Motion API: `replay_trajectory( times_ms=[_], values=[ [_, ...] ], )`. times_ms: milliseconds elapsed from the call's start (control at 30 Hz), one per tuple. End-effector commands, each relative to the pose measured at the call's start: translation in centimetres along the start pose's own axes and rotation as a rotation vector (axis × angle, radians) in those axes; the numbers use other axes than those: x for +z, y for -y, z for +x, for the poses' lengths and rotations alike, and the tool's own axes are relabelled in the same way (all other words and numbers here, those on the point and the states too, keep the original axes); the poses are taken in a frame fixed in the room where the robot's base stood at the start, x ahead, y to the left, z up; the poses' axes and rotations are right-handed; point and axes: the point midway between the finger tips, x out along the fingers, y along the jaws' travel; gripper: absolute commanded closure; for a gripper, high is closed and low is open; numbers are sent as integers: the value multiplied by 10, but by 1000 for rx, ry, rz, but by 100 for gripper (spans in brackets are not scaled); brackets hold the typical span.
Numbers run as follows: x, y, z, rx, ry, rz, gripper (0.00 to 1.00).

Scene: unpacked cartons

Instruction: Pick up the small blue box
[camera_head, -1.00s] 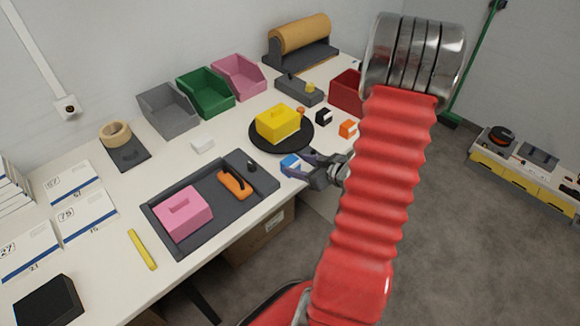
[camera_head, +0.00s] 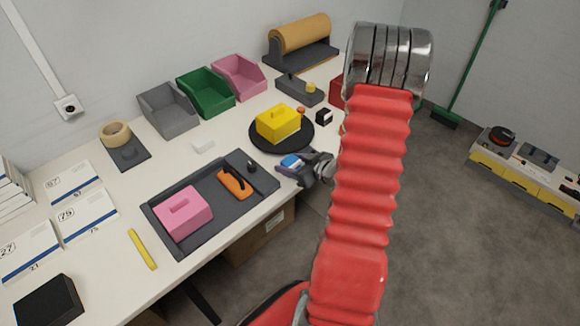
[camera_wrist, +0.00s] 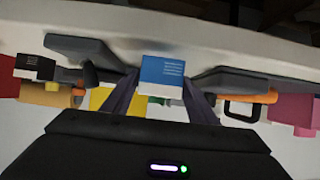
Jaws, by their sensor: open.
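The small blue box (camera_head: 291,161), blue with a white part, sits near the front edge of the table, right of the dark tray. In the wrist view the small blue box (camera_wrist: 161,75) lies straight ahead, between the two fingers. My gripper (camera_head: 292,170) is at the box with its fingers apart on either side. In the wrist view my gripper (camera_wrist: 160,90) is open, and I cannot tell whether a finger touches the box. My red arm hides part of the table's right end.
A dark tray (camera_head: 165,222) holds a pink block (camera_head: 183,213) and an orange-handled tool (camera_head: 235,184). A yellow box (camera_head: 277,123) stands on a round black plate (camera_head: 262,146) behind the blue box. A small black box (camera_head: 324,117) is beside the plate.

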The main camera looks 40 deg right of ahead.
Motion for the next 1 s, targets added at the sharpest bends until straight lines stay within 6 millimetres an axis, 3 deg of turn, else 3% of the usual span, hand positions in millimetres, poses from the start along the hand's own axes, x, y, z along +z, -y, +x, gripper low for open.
replay_trajectory(
  times_ms=[100,533,1000],
  values=[
    [0,0,0,0,0,0,48],
    [0,0,0,0,0,0,79],
    [-8,0,-5,0,-2,-1,79]
  ],
)
